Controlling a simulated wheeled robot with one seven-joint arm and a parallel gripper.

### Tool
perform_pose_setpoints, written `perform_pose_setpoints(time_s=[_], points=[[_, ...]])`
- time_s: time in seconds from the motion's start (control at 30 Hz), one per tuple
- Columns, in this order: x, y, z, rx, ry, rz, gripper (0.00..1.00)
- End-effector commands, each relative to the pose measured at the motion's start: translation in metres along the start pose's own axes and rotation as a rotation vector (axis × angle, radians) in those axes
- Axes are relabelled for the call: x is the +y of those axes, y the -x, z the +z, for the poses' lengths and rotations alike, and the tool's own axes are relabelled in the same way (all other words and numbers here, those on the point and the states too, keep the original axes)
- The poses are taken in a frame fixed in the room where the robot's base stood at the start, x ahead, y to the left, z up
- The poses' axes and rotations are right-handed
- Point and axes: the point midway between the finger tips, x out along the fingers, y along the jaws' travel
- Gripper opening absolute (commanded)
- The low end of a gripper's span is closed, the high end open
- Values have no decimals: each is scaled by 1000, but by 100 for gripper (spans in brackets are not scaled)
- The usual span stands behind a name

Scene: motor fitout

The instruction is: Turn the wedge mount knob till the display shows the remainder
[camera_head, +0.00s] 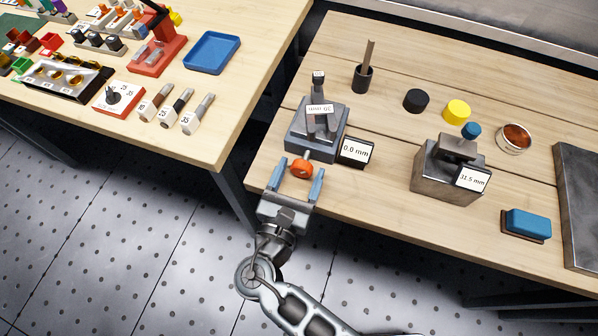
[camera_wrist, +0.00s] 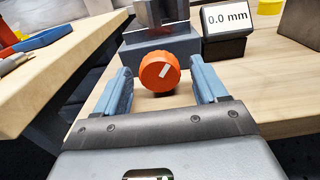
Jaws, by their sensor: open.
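The wedge mount (camera_head: 316,134) is a blue-grey block with grey upright parts near the front left of the right-hand table. Its orange knob (camera_head: 302,168) faces my gripper and has a white mark; in the wrist view the knob (camera_wrist: 159,71) shows the mark tilted up to the right. The display (camera_head: 356,152) beside the mount reads 0.0 mm, as it also does in the wrist view (camera_wrist: 228,18). My gripper (camera_head: 297,181) is open, with its two blue fingers on either side of the knob. In the wrist view gaps show between fingers and knob.
A grey metal block (camera_head: 447,172) with a blue knob has a display (camera_head: 472,179) reading 31.5 mm. Black (camera_head: 416,100) and yellow (camera_head: 456,111) discs, a copper-filled dish (camera_head: 515,137) and a blue block (camera_head: 528,223) lie rightward. The left table holds a blue tray (camera_head: 212,52) and labelled tools.

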Motion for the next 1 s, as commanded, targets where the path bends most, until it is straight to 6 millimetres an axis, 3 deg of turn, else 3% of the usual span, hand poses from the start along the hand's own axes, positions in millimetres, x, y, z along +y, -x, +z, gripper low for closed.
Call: perform_pose_setpoints(time_s=[0.07,0.67,1.0], points=[[0,0,0,0,0,0,72],[0,0,0,0,0,0,16],[0,0,0,0,-131,-1,16]])
